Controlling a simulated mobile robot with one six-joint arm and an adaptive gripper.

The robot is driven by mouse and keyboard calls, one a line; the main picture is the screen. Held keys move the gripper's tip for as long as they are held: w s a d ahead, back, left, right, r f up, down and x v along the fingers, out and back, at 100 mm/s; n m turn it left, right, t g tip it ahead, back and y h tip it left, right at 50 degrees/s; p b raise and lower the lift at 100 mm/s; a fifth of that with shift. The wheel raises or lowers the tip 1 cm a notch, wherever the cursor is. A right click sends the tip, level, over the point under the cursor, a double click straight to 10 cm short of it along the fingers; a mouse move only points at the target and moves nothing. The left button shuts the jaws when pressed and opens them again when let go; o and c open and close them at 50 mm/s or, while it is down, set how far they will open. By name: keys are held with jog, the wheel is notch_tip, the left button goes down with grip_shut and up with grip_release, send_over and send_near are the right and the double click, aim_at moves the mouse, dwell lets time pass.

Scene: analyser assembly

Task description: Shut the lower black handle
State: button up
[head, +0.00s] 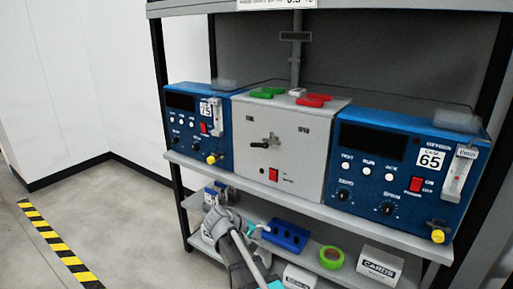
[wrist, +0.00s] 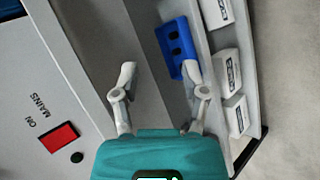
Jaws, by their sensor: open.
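A black handle (head: 264,143) sits on the front of the grey box in the middle of the shelf, above its red switch. It looks roughly level, with a small pale part beside it; I cannot make out whether there is a second handle. A small black part (head: 437,223) also shows low on the right blue analyser, above a yellow knob. My gripper (wrist: 160,70) is open and empty, its fingers spread in the wrist view. In the head view my arm is low at the front, below the grey box. No black handle shows in the wrist view.
The grey box's red switch (wrist: 59,137) is left of my gripper in the wrist view. Blue analysers (head: 198,128) flank the box. The lower shelf holds a blue block (head: 286,236), green tape (head: 331,258) and white boxes (head: 380,266). Open floor lies left.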

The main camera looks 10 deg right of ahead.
jog(key=w+a+r+n+t+h+p, duration=0.1)
jog(key=w+a+r+h+p, duration=0.2)
jog(key=r, duration=0.5)
jog(key=w+a+r+n+t+h+p, duration=0.1)
jog(key=w+a+r+t+p, duration=0.2)
jog(key=r, duration=0.5)
jog(key=n+t+h+p, duration=0.1)
jog(key=n+h+p, duration=0.15)
jog(key=p, duration=0.25)
send_near(255, 145)
jog(key=a, duration=0.2)
jog(key=s+a+f+h, duration=0.1)
jog(key=shift+f+m, duration=0.1)
jog(key=shift+m, duration=0.25)
jog(key=shift+d, duration=0.1)
jog(key=p+x, duration=0.1)
jog(key=x, duration=1.2)
jog(key=shift+w+d, duration=0.2)
jog(key=shift+c, duration=0.3)
grip_shut()
